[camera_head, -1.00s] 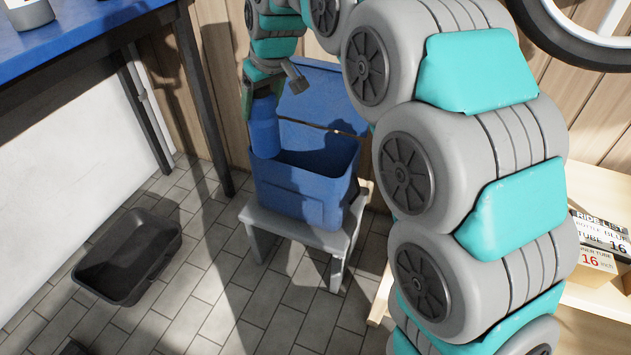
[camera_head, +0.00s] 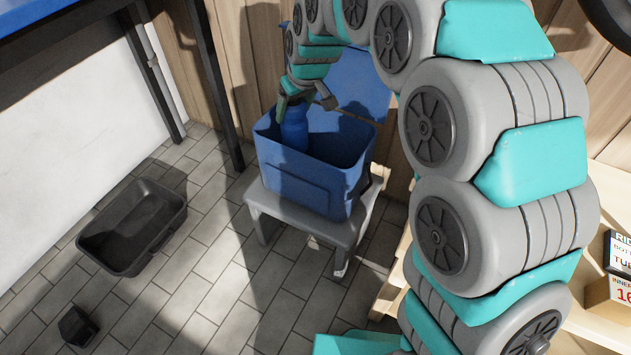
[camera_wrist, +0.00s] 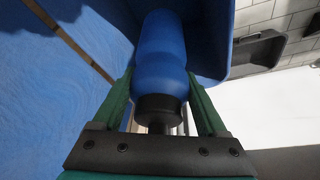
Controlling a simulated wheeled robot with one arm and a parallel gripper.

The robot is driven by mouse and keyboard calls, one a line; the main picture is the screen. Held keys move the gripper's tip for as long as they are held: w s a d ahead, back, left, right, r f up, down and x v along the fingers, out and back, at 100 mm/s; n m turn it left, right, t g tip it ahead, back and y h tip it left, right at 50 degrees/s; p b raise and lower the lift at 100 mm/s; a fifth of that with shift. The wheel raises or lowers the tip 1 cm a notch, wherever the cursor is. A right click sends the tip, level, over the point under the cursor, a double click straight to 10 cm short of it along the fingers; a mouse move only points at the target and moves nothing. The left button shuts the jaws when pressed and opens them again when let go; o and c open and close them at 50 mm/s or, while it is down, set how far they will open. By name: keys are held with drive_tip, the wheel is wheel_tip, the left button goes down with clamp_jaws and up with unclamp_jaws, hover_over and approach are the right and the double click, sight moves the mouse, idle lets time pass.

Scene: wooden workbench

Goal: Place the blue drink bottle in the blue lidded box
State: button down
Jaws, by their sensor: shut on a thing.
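The blue drink bottle (camera_head: 294,127) is upright in the head view, its lower part inside the left end of the blue lidded box (camera_head: 311,185). The box stands open, with its blue lid (camera_head: 352,88) raised at the back. My gripper (camera_head: 289,100) is above the box's left end, shut on the bottle near its top. In the wrist view the bottle (camera_wrist: 162,62) has its dark cap (camera_wrist: 158,108) between the two green fingers (camera_wrist: 160,100). The box wall (camera_wrist: 216,40) is beside it. Whether the bottle touches the box floor is hidden.
The box stands on a grey stool (camera_head: 286,217). A black tray (camera_head: 133,232) and a small dark object (camera_head: 78,326) lie on the tiled floor at left. A blue-topped table (camera_head: 40,15) is at upper left. A wooden shelf with boxes (camera_head: 612,300) is at right.

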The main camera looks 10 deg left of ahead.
sight(302, 128)
wheel_tip(302, 128, down, 11)
drive_tip(key=shift+r, duration=0.1)
idle(0.5)
unclamp_jaws()
drive_tip(key=v, duration=1.2)
